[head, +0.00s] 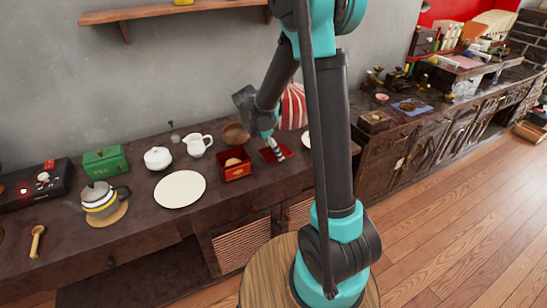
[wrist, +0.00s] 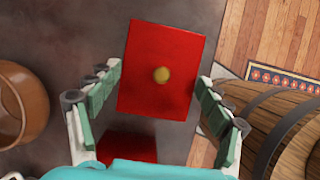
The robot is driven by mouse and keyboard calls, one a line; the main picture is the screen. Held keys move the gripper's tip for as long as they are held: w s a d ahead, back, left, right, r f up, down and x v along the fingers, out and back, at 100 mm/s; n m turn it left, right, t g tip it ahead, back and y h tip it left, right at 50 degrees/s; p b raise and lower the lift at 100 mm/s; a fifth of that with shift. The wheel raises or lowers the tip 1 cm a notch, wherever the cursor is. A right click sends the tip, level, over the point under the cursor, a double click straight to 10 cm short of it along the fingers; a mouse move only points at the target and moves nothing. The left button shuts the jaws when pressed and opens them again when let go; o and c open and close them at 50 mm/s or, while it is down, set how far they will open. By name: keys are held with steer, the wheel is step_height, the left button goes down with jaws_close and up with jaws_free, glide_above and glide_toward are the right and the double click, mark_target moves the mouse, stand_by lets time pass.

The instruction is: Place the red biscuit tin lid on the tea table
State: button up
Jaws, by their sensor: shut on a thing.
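The red biscuit tin lid (wrist: 150,45), with a yellow round knob, lies between the two fingers of my gripper (wrist: 158,78) in the wrist view. My gripper is shut on its two sides. In the head view, the gripper (head: 273,143) is low over the dark wooden tea table (head: 130,225), with the lid (head: 267,155) beneath it. I cannot tell whether the lid touches the table. The open red tin (head: 236,172), with something pale inside, stands just left of it. Another red surface (wrist: 127,148) shows below the lid in the wrist view; what it is remains unclear.
A brown bowl (head: 236,133) stands behind the tin. A white jug (head: 197,145), a white pot (head: 158,158), a cream plate (head: 180,189), a green tin (head: 106,161) and a teapot (head: 101,199) stand to the left. A wooden barrel (wrist: 262,115) is at right in the wrist view.

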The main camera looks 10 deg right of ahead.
mark_target(272, 153)
steer(key=shift+f, duration=1.95)
steer(key=shift+f, duration=0.15)
steer(key=o, duration=1.2)
steer(key=shift+c, duration=0.2)
